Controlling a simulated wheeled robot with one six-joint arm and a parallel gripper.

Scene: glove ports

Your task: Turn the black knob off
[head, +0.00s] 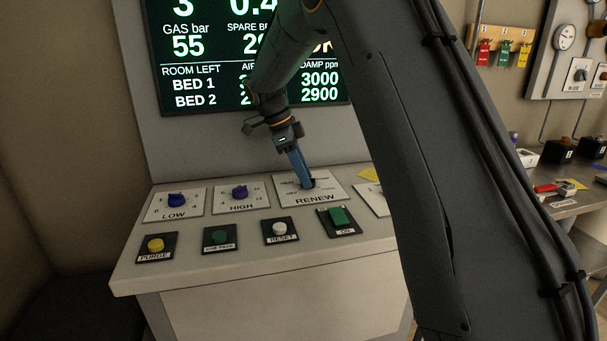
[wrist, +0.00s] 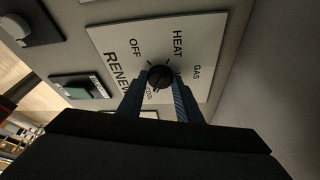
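The black knob (wrist: 160,77) sits on a white RENEW plate (wrist: 108,42) with OFF, HEAT and GAS labels around it and another label partly hidden by a finger. Which label the knob points at is too small to tell. The two blue fingers of my gripper (wrist: 160,90) lie one on each side of the knob, with their tips against its sides. In the head view, my gripper (head: 305,182) reaches down to the RENEW plate (head: 318,198) and mostly hides the knob.
Blue LOW (head: 176,200) and HIGH (head: 239,192) knobs stand left of it. In front are a yellow PURGE button (head: 155,245), a white RESET button (head: 279,228) and a green ON switch (head: 340,216). A display (head: 205,75) rises behind.

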